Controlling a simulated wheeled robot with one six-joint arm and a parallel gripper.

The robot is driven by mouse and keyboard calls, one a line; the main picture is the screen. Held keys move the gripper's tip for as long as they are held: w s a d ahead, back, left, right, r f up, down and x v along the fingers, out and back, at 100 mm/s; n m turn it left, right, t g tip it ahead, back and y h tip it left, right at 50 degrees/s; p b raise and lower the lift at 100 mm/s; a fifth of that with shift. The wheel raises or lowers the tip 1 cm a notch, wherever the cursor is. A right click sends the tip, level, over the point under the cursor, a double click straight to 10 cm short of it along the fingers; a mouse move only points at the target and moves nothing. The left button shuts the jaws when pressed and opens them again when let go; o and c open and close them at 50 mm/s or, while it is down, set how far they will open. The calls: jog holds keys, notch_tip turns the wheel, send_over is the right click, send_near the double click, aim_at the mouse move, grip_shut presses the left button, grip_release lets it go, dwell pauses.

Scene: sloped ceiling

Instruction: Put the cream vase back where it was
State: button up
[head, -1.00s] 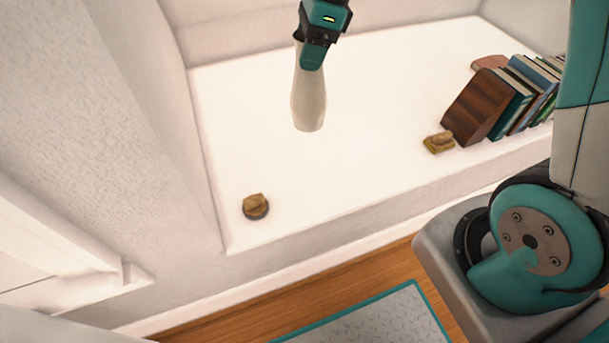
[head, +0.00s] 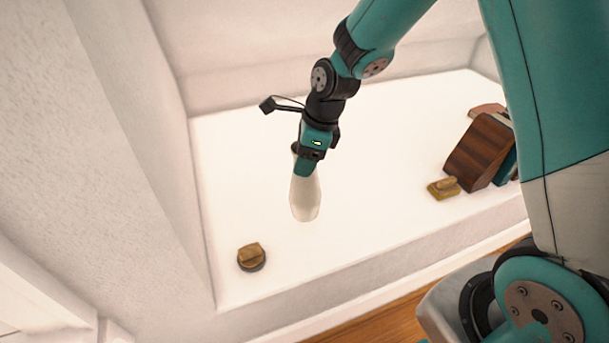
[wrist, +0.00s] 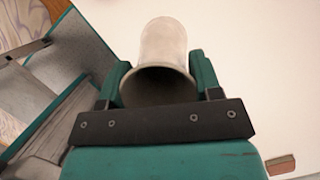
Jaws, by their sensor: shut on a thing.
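The cream vase (head: 305,197) is upright in my gripper (head: 307,172), over the white ledge (head: 375,150) in the head view. My gripper is shut on the vase near its top. I cannot tell whether its base touches the ledge or hangs just above it. In the wrist view, the vase (wrist: 163,55) is between the two teal fingers (wrist: 160,85), its dark open mouth facing the camera.
A small brown and gold object (head: 251,257) sits at the ledge's front left. Another gold object (head: 443,188) lies at the right, beside a dark wooden block (head: 478,152) with books behind it. A wall bounds the left side. The ledge's middle is clear.

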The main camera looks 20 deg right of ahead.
jog(key=shift+f+b, duration=0.6)
jog(key=shift+f, duration=1.6)
jog(key=o, duration=1.5)
jog(key=shift+o, duration=0.2)
jog(key=p+v, duration=0.4)
jog(key=v, duration=0.8)
jog(key=s+a+r+n, duration=0.2)
jog(key=s+r+n, duration=0.1)
jog(key=s+n, duration=0.4)
jog(key=s+a+r+n+g, duration=0.1)
jog(key=s+a+r+n, duration=0.2)
jog(key=s+n, duration=0.5)
jog(key=s+a+r+n+y, duration=0.1)
jog(key=s+r+n, duration=0.4)
jog(key=n, duration=0.9)
jog(key=s+a, duration=0.1)
jog(key=s, duration=0.2)
jog(key=shift+s+a+n, duration=0.2)
jog(key=shift+a+n, duration=0.2)
